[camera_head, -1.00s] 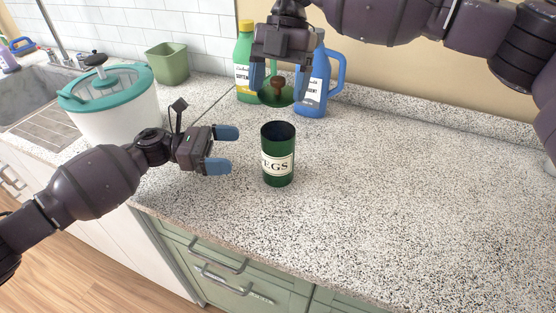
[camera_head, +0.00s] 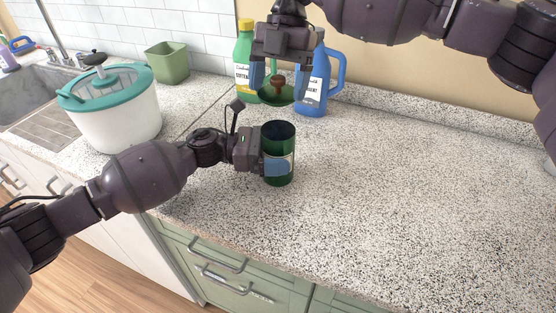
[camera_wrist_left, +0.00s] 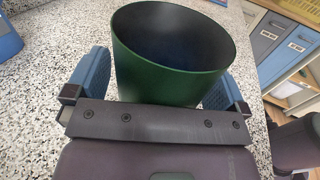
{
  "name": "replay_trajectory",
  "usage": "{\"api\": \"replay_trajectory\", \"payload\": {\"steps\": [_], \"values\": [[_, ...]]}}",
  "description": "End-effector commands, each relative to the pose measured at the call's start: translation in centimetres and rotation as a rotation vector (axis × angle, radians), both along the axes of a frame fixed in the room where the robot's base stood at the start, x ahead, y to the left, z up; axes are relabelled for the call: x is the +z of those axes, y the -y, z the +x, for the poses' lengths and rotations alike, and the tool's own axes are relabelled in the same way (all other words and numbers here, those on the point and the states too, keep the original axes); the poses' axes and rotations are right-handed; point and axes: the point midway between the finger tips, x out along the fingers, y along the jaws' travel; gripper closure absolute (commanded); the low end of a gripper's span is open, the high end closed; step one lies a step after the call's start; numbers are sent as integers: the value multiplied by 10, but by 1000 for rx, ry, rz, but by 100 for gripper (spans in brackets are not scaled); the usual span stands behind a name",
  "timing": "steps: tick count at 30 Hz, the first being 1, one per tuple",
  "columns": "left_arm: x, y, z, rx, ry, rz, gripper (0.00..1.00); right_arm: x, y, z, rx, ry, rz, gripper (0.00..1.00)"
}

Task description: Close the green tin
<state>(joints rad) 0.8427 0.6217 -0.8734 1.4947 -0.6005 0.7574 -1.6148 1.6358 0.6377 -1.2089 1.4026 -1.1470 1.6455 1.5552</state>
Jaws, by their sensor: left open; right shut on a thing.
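The green tin (camera_head: 279,134) stands upright and open on the speckled counter. Its dark empty inside shows in the left wrist view, where the tin (camera_wrist_left: 160,72) sits between my left fingers. My left gripper (camera_head: 272,166) is open around the tin's side, with one blue finger in front of its label. The left gripper (camera_wrist_left: 158,90) has a finger on each side of the tin in the wrist view. My right gripper (camera_head: 279,80) is shut on the brown knob of the green lid (camera_head: 276,97). It holds the lid above and slightly behind the tin, apart from it.
A green bottle with a yellow cap (camera_head: 244,55) and a blue jug (camera_head: 316,90) stand behind the lid. A white tub with a teal lid (camera_head: 115,118) and a green bin (camera_head: 166,63) are at left. The counter (camera_head: 400,190) to the right is clear.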

Motion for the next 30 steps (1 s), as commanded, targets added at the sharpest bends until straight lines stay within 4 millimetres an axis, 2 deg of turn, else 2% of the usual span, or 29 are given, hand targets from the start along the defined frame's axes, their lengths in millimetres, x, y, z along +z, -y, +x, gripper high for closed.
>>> {"api": "replay_trajectory", "payload": {"steps": [8, 11, 22, 23, 26, 30], "values": [[0, 1, 0, 0, 0, 0, 0, 0, 0, 0, 0, 0, 0, 45], [0, 1, 0, 0, 0, 0, 12, 0, 0, 0, 0, 0, 0, 45], [0, 1, 0, 0, 0, 0, 69, 0, 0, 0, 0, 0, 0, 45], [0, 1, 0, 0, 0, 0, 72, 0, 0, 0, 0, 0, 0, 45], [0, 1, 0, 0, 0, 0, 72, -1, 0, 0, 0, 0, 0, 45], [0, 1, 0, 0, 0, 0, 72, -14, 0, 0, -1, -3, 0, 45]]}}
